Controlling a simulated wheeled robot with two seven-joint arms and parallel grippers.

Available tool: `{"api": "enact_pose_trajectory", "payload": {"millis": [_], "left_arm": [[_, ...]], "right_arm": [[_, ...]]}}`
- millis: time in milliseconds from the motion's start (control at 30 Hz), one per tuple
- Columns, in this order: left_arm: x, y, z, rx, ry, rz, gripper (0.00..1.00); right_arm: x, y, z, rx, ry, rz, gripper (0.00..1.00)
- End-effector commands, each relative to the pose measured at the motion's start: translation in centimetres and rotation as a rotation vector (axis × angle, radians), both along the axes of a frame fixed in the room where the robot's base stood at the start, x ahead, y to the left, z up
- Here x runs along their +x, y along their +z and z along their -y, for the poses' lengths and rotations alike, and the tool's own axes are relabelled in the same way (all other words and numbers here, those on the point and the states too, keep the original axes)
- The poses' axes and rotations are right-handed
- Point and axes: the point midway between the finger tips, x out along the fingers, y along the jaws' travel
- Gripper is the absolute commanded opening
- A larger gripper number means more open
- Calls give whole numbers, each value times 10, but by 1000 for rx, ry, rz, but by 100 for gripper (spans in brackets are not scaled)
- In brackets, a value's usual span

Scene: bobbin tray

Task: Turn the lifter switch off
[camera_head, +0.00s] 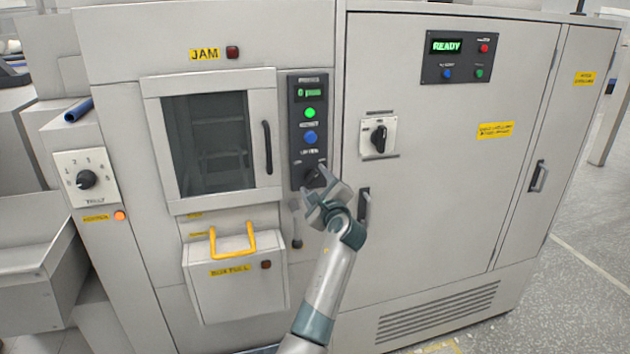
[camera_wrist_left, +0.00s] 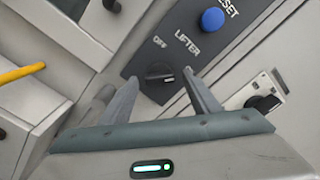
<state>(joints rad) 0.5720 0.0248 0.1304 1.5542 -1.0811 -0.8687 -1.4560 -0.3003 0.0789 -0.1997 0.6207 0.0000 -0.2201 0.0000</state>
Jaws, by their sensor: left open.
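The lifter switch (camera_wrist_left: 160,75) is a black rotary knob on the dark panel, with "LIFTER" and "OFF" printed near it in the left wrist view. Its white mark is at the knob's right end there, not toward "OFF". In the head view the knob (camera_head: 314,177) is at the panel's bottom, partly behind my gripper. My left gripper (camera_head: 317,186) is open in front of it. In the left wrist view its two fingers (camera_wrist_left: 160,84) show on either side of the knob; I cannot tell whether they touch it. My right gripper is not in view.
A blue reset button (camera_head: 309,138) and a green button (camera_head: 310,113) sit above the switch. A door with a black handle (camera_head: 267,147) is to the left.

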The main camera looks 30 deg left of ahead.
Motion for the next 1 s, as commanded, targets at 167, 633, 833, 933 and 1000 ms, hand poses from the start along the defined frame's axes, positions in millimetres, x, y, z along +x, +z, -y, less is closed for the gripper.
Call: {"api": "enact_pose_trajectory", "payload": {"millis": [167,633,833,933,1000], "left_arm": [[2,0,-3,1,0,-1,56],[2,-1,-2,-1,1,0,15],[2,-1,-2,-10,1,11,15],[2,-2,-2,-26,0,28,15],[2,-2,-2,-41,0,46,15]], "right_arm": [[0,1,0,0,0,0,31],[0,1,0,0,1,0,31],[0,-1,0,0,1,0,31],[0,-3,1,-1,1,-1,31],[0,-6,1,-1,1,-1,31]]}}
